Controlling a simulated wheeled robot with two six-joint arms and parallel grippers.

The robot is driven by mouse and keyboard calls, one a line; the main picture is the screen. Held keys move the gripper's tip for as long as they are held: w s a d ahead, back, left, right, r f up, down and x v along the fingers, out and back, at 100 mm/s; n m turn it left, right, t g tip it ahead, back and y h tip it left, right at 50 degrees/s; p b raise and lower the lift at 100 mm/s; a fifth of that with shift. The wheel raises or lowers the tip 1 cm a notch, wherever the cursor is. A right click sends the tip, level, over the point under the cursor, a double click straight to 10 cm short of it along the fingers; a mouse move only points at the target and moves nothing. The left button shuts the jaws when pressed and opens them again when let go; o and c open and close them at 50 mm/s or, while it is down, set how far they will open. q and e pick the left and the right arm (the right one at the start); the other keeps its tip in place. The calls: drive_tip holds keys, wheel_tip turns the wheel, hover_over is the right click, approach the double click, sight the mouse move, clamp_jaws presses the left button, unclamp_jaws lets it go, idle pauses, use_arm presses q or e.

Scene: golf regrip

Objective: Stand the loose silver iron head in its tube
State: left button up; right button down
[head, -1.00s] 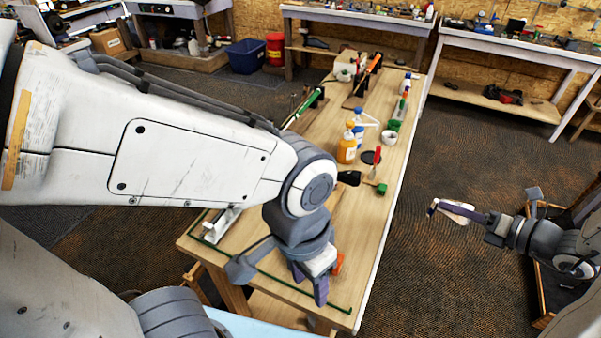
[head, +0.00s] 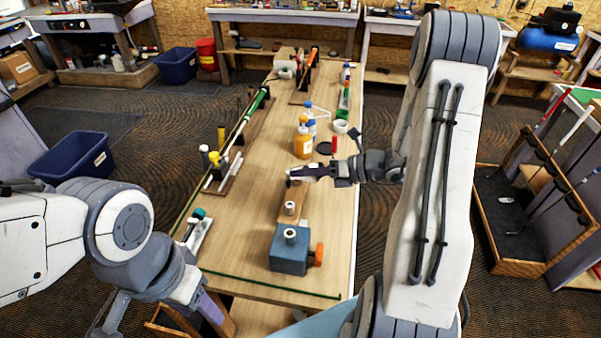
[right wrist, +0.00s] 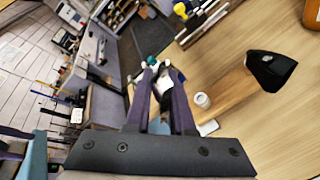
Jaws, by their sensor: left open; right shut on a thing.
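My right gripper (head: 291,177) is over the bench, shut on a small silver-and-dark head (right wrist: 166,80), which I take to be the loose iron head. Its fingers hide part of the head. A short pale upright tube (head: 290,208) stands on a wooden board just in front of the gripper; it also shows in the right wrist view (right wrist: 202,100), right of the fingertips. The held head is apart from this tube. My left gripper (head: 208,308) is open, low and off the bench's left front corner, and mostly hidden.
A blue-grey vise (head: 289,250) with an orange handle stands at the bench front. Orange bottles (head: 303,145) and a white cup (head: 340,126) stand further back. A black club head (right wrist: 268,70) lies right of the tube in the wrist view. Racked clubs line the bench's left side.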

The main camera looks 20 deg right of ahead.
drive_tip(key=shift+s+f, duration=0.1)
drive_tip(key=shift+f, duration=0.1)
wheel_tip(320, 180, down, 6)
drive_tip(key=b, duration=0.4)
drive_tip(key=shift+r, duration=0.25)
drive_tip(key=shift+p, duration=0.35)
idle(1.4)
drive_tip(key=shift+f+b, duration=1.5)
drive_tip(key=shift+f, duration=0.55)
drive_tip(key=c, duration=0.7)
unclamp_jaws()
